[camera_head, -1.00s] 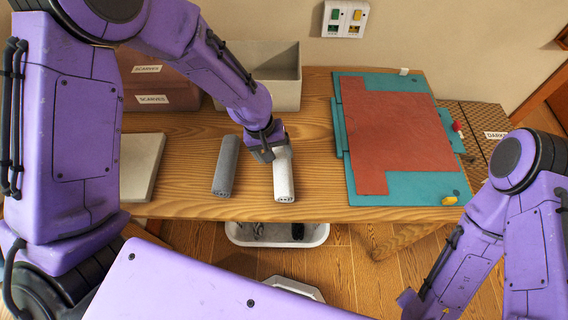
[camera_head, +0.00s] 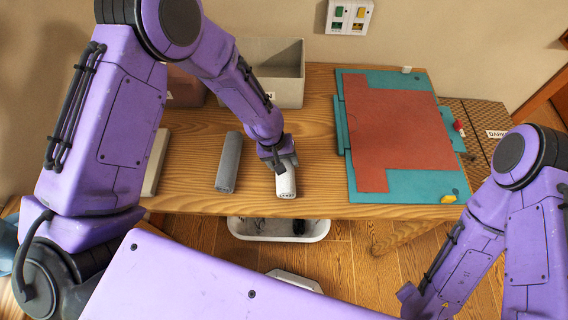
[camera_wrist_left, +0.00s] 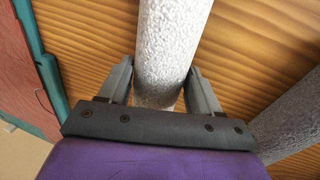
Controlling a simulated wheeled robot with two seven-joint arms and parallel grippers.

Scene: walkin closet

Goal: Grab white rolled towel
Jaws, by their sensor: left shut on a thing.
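The white rolled towel (camera_head: 286,184) lies on the wooden table, its near end toward the front edge. My left gripper (camera_head: 280,163) is over its far part and hides that end in the head view. In the left wrist view the white towel (camera_wrist_left: 172,40) runs between the two fingers of my left gripper (camera_wrist_left: 158,85), which are shut on it. My right gripper (camera_head: 415,305) is low at the lower right, away from the table; its fingers do not show clearly.
A grey rolled towel (camera_head: 229,162) lies just left of the white one. A teal board with a red sheet (camera_head: 398,135) covers the right of the table. A grey open box (camera_head: 271,75) stands behind. A white tray (camera_head: 278,229) sits below the front edge.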

